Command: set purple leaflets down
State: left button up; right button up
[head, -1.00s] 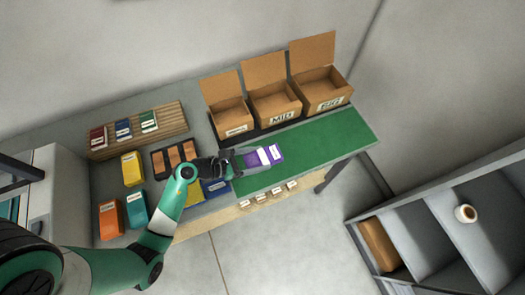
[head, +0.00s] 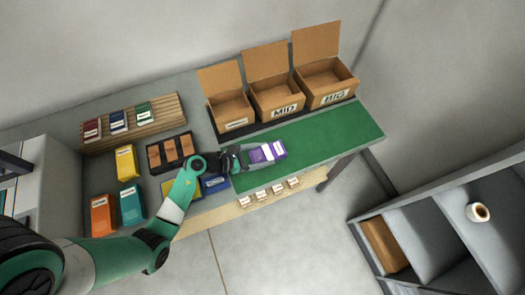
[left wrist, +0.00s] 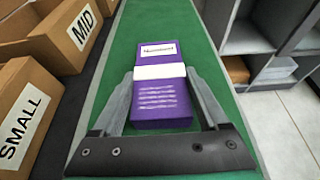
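The purple leaflets (head: 267,151) form a bundle with a white band and a white label. They are over the left part of the green mat (head: 330,135). My left gripper (head: 256,153) has its fingers on both sides of the bundle. In the left wrist view the purple leaflets (left wrist: 161,104) lie between the two fingertips (left wrist: 162,88), which appear to press on their sides. They lie flat on the mat or just above it; I cannot tell which. My right gripper is not in view.
Open cardboard boxes, including the MID box (head: 284,110), stand along the mat's back edge. The mat right of the leaflets is clear. A yellow box (head: 126,162), a teal box (head: 131,205) and an orange box (head: 103,216) stand at left. Grey shelving (head: 440,225) is at right.

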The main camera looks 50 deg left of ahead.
pick_arm(q)
jog(key=shift+o, duration=1.4)
jog(key=shift+r, duration=0.2)
jog(key=shift+s+a+r+p, duration=0.1)
jog(key=shift+s+r+p, duration=0.05)
jog(key=shift+s+p, duration=0.15)
jog(key=p+v, duration=0.2)
jog(key=v, duration=0.9)
jog(key=shift+s, duration=0.2)
